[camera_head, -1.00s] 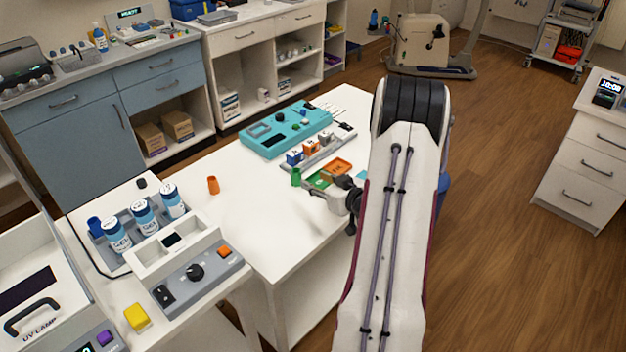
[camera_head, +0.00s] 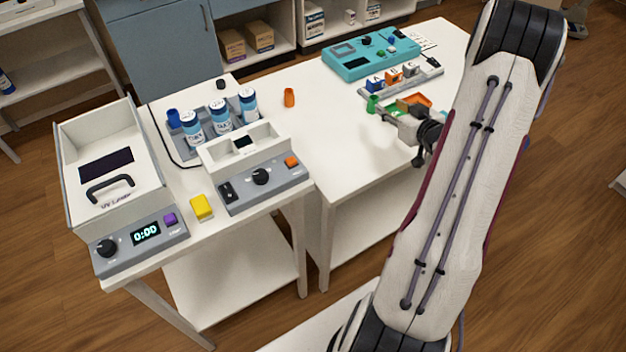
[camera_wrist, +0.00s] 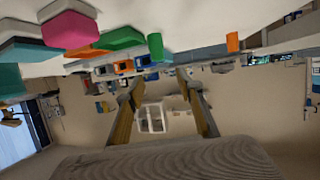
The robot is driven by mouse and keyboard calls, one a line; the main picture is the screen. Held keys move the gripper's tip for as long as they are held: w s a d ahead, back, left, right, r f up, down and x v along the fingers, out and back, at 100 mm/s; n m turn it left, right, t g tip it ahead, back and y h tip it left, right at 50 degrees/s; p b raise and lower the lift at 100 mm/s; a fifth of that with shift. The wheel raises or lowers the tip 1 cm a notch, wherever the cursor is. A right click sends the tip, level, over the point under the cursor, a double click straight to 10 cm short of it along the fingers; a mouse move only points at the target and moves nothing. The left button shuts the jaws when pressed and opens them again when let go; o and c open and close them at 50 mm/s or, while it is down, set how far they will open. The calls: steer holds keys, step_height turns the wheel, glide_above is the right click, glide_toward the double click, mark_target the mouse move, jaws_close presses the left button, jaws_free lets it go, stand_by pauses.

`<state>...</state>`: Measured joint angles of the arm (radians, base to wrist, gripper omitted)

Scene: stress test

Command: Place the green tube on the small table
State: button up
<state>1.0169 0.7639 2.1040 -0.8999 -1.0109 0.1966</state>
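The green tube (camera_head: 372,103) stands upright on the larger white table (camera_head: 340,150), left of the coloured tray parts. It also shows in the wrist view (camera_wrist: 155,47), above and beyond the fingers, apart from them. My gripper (camera_head: 388,110) is low over this table, just right of the tube. In the wrist view my gripper (camera_wrist: 163,82) has its two fingers wide apart with nothing between them. The lower white table on the left (camera_head: 184,182), which looks like the small table, carries lab devices.
An orange tube (camera_head: 289,97) stands left of the green one. The left table holds a UV lamp box (camera_head: 110,160), blue-capped jars (camera_head: 220,117) and a yellow block (camera_head: 201,207).

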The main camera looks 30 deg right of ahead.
steer(key=w+a+r+g+h, duration=0.1)
steer(key=w+a+r+g, duration=0.15)
steer(key=a+r, duration=0.6)
steer(key=s+a+r+g, duration=0.2)
steer(key=s+a+r, duration=0.2)
steer(key=a+r, duration=0.55)
steer(key=s+a+r+n+g+y, duration=0.1)
steer(key=s+a+y, duration=0.1)
steer(key=s+a, duration=0.9)
steer(key=s+a+r+n+g+y, duration=0.1)
steer(key=s+a+r+g+y, duration=0.1)
steer(key=s+a, duration=0.9)
steer(key=shift+s+a, duration=0.4)
steer(key=shift+a, duration=0.5)
steer(key=shift+o, duration=0.7)
steer(key=shift+d, duration=0.1)
